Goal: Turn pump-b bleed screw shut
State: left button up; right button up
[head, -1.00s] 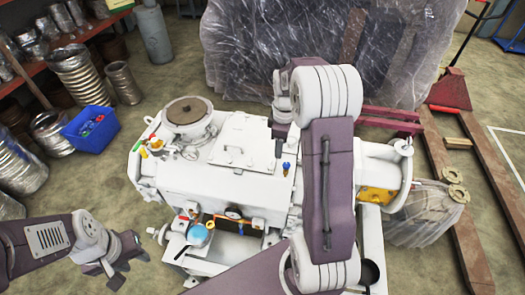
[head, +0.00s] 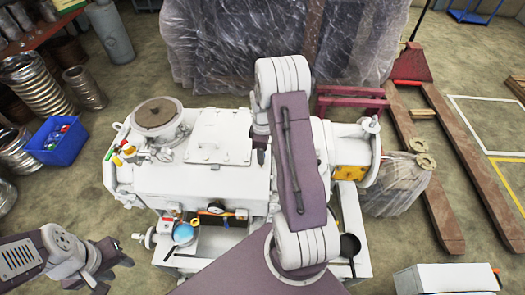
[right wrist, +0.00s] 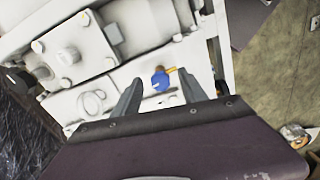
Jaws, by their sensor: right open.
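A blue-headed screw (right wrist: 160,83) on a small brass fitting stands on the white pump body in the right wrist view. My right gripper (right wrist: 160,76) is open, with one dark finger on each side of the blue head in the picture. I cannot tell how far the fingertips are from it, and nothing is held. In the head view my right arm covers the screw's area; only a dark bit of the right gripper (head: 261,146) shows over the white pump (head: 150,186). My left gripper (head: 108,264) hangs at the bottom left, clear of the pump, fingers apart and empty.
A round port (head: 156,112) and small coloured valves (head: 122,152) sit on the pump's left end. A gauge (head: 216,208) and a light-blue ball (head: 183,233) are at its front. A blue bin (head: 58,141) and wrapped goods (head: 280,45) stand around it.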

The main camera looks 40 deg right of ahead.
grip_shut()
jog(key=shift+m, duration=0.3)
jog(key=m, duration=0.3)
jog(key=shift+m+p, duration=0.3)
jog(key=shift+p, duration=0.1)
jog(key=m, duration=0.5)
jog(key=shift+a+p, duration=0.1)
jog(key=shift+p, duration=0.25)
jog(key=m, duration=0.9)
jog(key=shift+w+m+p, duration=0.1)
jog(key=shift+m+p, duration=0.25)
jog(key=shift+m, duration=0.05)
